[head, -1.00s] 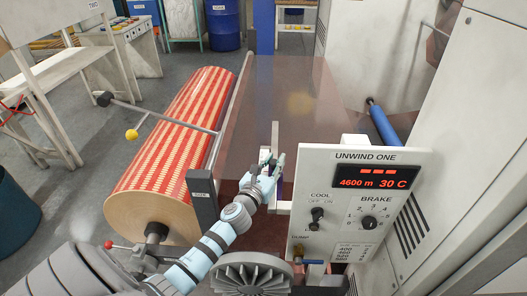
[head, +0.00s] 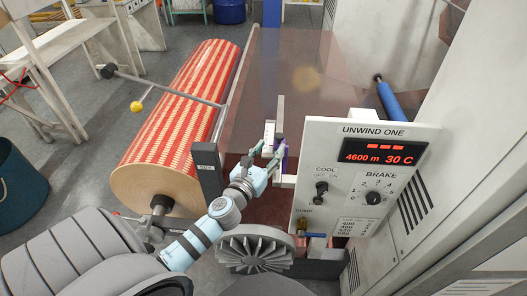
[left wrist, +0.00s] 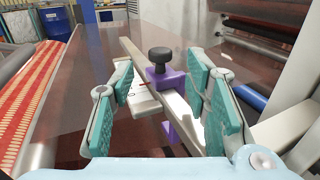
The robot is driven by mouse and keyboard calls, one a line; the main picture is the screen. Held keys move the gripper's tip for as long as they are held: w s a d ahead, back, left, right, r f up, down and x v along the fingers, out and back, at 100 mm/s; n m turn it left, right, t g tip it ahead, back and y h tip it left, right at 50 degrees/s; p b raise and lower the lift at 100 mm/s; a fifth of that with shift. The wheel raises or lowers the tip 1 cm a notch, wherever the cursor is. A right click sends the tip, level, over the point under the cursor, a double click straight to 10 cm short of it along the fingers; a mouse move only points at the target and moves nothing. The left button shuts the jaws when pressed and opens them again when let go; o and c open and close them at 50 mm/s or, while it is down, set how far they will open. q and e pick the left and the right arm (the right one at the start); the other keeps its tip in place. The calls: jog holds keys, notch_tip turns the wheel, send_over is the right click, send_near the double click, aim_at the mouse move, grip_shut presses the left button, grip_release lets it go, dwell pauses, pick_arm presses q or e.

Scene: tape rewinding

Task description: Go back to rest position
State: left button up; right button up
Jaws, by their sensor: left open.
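My left gripper (head: 268,153) reaches in from the lower left, between the striped roll and the control panel. In the left wrist view its two teal-padded fingers (left wrist: 170,95) are spread apart and empty. Between and beyond them is a purple clamp (left wrist: 168,82) with a black knob (left wrist: 161,57), set on a metal bar (left wrist: 140,55). A white block with red marks (left wrist: 148,97) is beside the clamp. I cannot tell whether a finger touches either. My right gripper is not in view.
A red and cream striped roll (head: 190,110) lies to the left of my arm. The UNWIND ONE panel (head: 345,205), with knobs and a red display, stands close on the right.

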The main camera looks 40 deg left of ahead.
pick_arm(q)
jog(key=s, duration=0.3)
jog(key=s+d, duration=0.1)
jog(key=s, duration=0.1)
jog(key=shift+w, duration=0.1)
